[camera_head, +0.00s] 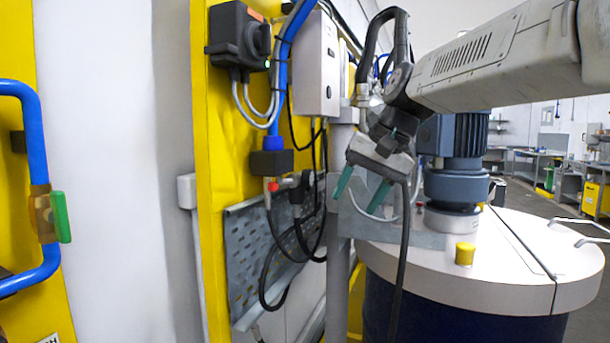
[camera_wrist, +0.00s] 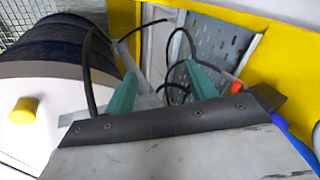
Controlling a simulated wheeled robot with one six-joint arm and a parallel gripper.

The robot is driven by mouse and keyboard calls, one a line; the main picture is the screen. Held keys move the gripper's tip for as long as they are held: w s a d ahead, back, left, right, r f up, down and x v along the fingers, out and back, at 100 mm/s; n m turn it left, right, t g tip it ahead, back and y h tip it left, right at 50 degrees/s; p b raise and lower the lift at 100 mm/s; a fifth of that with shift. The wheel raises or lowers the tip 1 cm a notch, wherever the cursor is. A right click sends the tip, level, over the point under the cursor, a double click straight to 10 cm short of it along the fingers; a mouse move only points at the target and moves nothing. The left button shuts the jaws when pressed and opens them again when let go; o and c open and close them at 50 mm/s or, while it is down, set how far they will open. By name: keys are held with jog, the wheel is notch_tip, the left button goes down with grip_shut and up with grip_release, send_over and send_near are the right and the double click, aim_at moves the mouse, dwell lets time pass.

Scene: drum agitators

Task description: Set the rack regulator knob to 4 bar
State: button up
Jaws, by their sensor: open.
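My gripper (camera_head: 357,194) hangs from the arm right of the yellow rack post, its two green fingers apart and empty, pointing down. Both fingers also show in the wrist view (camera_wrist: 160,72), with a gap between them. Left of the gripper, apart from it, small dark fittings (camera_head: 301,186) sit on the air line below a black block (camera_head: 271,163), beside a red part (camera_head: 273,187). The regulator knob seems to be among these fittings, but I cannot single it out or read any scale. In the wrist view a red part (camera_wrist: 236,87) shows right of the fingers.
A drum lid (camera_head: 515,270) with a motor (camera_head: 456,165) and a yellow cap (camera_head: 465,253) stands close to the right. Loose black hoses loop before a perforated metal panel (camera_head: 243,250). A black switch box (camera_head: 239,35) and a grey box (camera_head: 316,65) are above. A blue rail (camera_head: 35,140) is at far left.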

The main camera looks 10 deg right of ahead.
jog(key=w+d+r+m+t+y, duration=0.1)
jog(key=w+d+r, duration=0.15)
jog(key=w, duration=0.75)
jog(key=w+d+r+m+t+y, duration=0.15)
jog(key=w+r, duration=0.25)
jog(key=w, duration=0.6)
jog(key=shift+m+y, duration=0.85)
jog(key=w+a+f, duration=0.1)
jog(key=w+f, duration=0.1)
jog(key=w, duration=0.2)
jog(key=w+a+f, duration=0.2)
jog(key=w+f, duration=0.1)
jog(key=w, duration=0.1)
jog(key=w+a+f, duration=0.2)
jog(key=w, duration=0.3)
jog(key=shift+a+f, duration=0.25)
jog(key=shift+f, duration=0.1)
jog(key=shift+c, duration=0.4)
jog(key=c, duration=0.9)
